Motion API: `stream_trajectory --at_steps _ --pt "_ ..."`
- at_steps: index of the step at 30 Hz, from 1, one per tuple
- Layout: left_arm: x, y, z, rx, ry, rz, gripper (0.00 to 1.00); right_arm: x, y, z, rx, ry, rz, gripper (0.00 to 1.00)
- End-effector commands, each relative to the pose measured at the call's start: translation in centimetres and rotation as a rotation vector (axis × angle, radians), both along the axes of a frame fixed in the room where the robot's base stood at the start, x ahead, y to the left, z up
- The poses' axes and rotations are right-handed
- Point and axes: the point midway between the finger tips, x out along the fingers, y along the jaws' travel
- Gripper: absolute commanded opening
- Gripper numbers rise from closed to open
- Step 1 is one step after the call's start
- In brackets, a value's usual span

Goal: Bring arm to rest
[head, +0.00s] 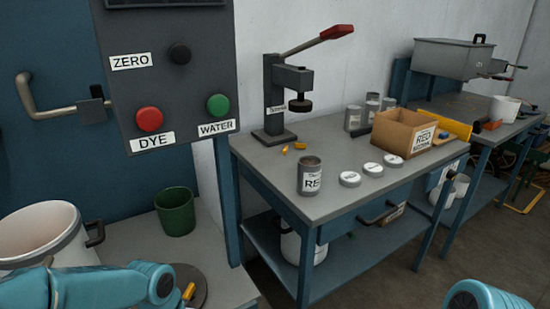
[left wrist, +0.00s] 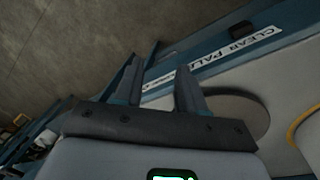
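My left arm (head: 90,288) is teal and comes in low at the left of the head view, over the near bench beside a white bucket (head: 45,235). Its gripper fingers do not show clearly there. In the left wrist view my left gripper (left wrist: 158,82) has its two fingers apart with nothing between them. Beyond the fingers is a bench edge with a white label (left wrist: 240,50) that begins "CLEAR PAL". A teal part of my right arm (head: 485,296) shows at the bottom right of the head view. My right gripper is out of view.
A panel (head: 170,85) with red and green buttons stands over the near bench, with a green cup (head: 175,211) below. A dark disc (head: 190,272) lies near my left arm. The middle table carries a press (head: 275,100), a can (head: 310,177) and a cardboard box (head: 390,133).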

Motion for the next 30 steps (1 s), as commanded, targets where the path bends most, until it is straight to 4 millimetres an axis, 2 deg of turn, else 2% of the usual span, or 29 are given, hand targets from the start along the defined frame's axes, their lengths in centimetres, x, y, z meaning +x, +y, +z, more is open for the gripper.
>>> stream_trajectory --at_steps 1,5,8,12,15,20,21,26,30 --pt "-0.5 -0.6 -1.9 -0.023 0.013 0.009 0.4 0.0 0.0 0.0 0.0 0.0 0.0 0.43" --pt "-2.0 -2.5 -6.8 -0.092 0.026 0.052 0.4 0.0 0.0 0.0 0.0 0.0 0.0 0.43" --pt "-4.1 -3.9 -10.9 -0.145 0.039 0.107 0.4 0.0 0.0 0.0 0.0 0.0 0.0 0.43" --pt "-7.9 -5.6 -16.0 -0.198 0.053 0.213 0.4 0.0 0.0 0.0 0.0 0.0 0.0 0.43" --pt "-10.8 -6.2 -18.6 -0.214 0.059 0.29 0.4 0.0 0.0 0.0 0.0 0.0 0.0 0.43" --pt "-15.4 -6.5 -21.5 -0.204 0.064 0.403 0.4 0.0 0.0 0.0 0.0 0.0 0.0 0.43" --pt "-14.6 -6.4 -18.6 -0.205 0.047 0.397 0.4 -0.1 0.0 2.6 0.0 0.002 0.0 0.43" --pt "-14.4 -6.4 -14.2 -0.206 0.046 0.395 0.4 0.0 0.0 7.0 0.0 0.0 0.0 0.43" --pt "-14.3 -6.4 -9.6 -0.207 0.045 0.394 0.4 0.0 0.0 11.5 0.0 0.0 0.0 0.43"
